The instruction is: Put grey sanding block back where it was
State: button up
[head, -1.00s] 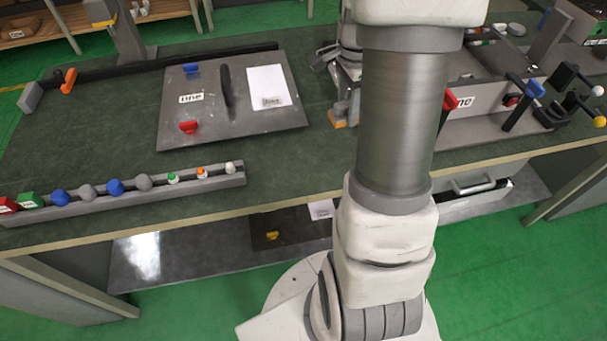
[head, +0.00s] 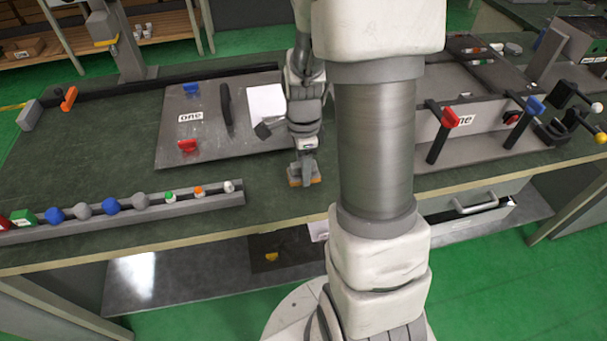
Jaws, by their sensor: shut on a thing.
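The sanding block (head: 304,177) shows as a small grey block with an orange-brown underside, at the end of my gripper. My gripper (head: 304,163) points down and is shut on it. It is over the front part of the green workbench (head: 90,140), right of the grey plate's front corner. I cannot tell whether the block touches the bench top or hangs just above it. My wrist hides part of the block's top and the right side of the plate.
A grey plate (head: 207,138) holds red and blue pieces, a dark bar and a white sheet. A rail with several coloured knobs (head: 130,213) runs along the front left. A grey box (head: 475,122) with coloured-handled levers stands at right. Bench surface between rail and gripper is clear.

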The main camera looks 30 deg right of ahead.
jog(key=shift+f, duration=1.35)
jog(key=shift+f+b, duration=0.15)
jog(key=shift+b, duration=0.15)
jog(key=o, duration=1.3)
